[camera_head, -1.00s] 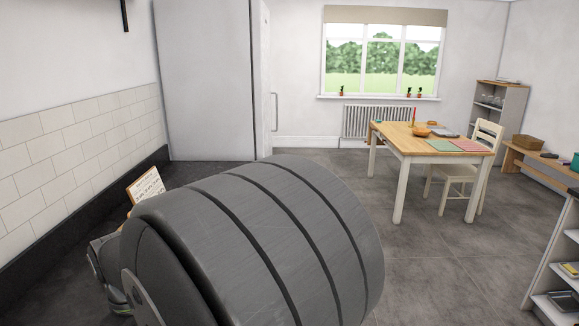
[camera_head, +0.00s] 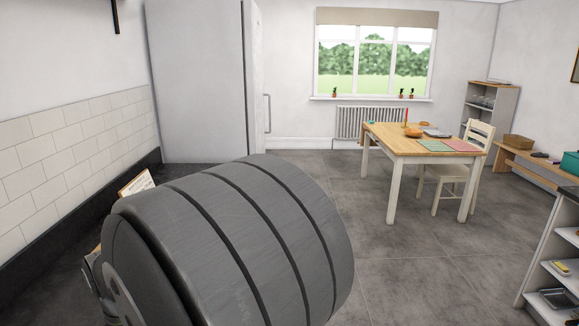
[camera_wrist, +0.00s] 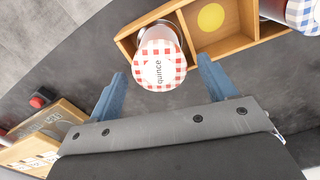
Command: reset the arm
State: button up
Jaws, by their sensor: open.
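My gripper (camera_wrist: 161,88) shows in the wrist view with its two blue-grey fingers spread wide and nothing held between them. Just beyond the fingertips, a jar with a red-and-white checked lid marked "quince" (camera_wrist: 159,66) stands in a compartment of a wooden box (camera_wrist: 232,46). I cannot tell how far the fingers are above it. In the head view my own arm fills the lower left and hides the gripper and the box.
A yellow disc (camera_wrist: 211,17) lies in another compartment; a blue-checked lid (camera_wrist: 303,14) is at the right. A red button (camera_wrist: 40,98) and a card box (camera_wrist: 50,134) lie left. A table (camera_head: 418,146) and chair (camera_head: 455,172) stand across the room, a shelf unit (camera_head: 548,262) at right.

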notch_tip(320, 180, down, 3)
notch_tip(320, 180, up, 12)
notch_tip(320, 180, down, 12)
jog(key=shift+r, duration=0.1)
notch_tip(320, 180, up, 4)
jog(key=shift+r, duration=0.15)
jog(key=w+d+r, duration=0.3)
jog(key=d+r, duration=0.4)
jog(key=d, duration=0.4)
jog(key=s+a+n, duration=0.1)
jog(key=a, duration=0.3)
jog(key=s+a+n, duration=0.1)
jog(key=s+a, duration=0.1)
jog(key=a, duration=0.2)
jog(key=s+a+f+n, duration=0.1)
jog(key=a, duration=0.3)
jog(key=shift+s+a, duration=0.2)
jog(key=shift+s, duration=0.1)
jog(key=s+a+f+n, duration=0.1)
jog(key=s+a+f, duration=0.2)
jog(key=s+a, duration=0.5)
jog(key=shift+a+f, duration=0.3)
jog(key=shift+a, duration=0.7)
